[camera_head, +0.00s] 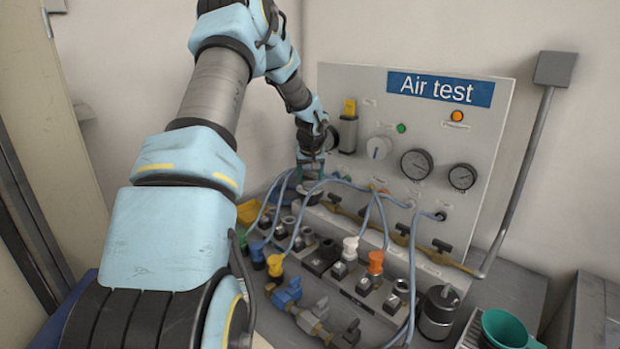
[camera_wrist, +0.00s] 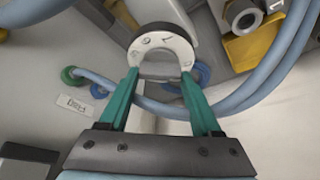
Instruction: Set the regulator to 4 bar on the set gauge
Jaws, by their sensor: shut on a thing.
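My gripper (camera_head: 310,178) is at the left part of the test bench, low in front of the upright panel. In the wrist view its two green fingers (camera_wrist: 160,77) are shut on the sides of a white ring with dark marks, which looks like the regulator knob (camera_wrist: 158,41). The knob's marks are too small to read. Two round dark-rimmed gauges, a larger one (camera_head: 417,164) and a smaller one (camera_head: 462,177), sit on the panel. Their needles and labels cannot be read, so I cannot tell which is the set gauge.
Blue hoses (camera_head: 412,262) loop across the bench close to my gripper. Several coloured fittings, blue valves (camera_head: 287,293) and a green cup (camera_head: 503,328) crowd the front.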

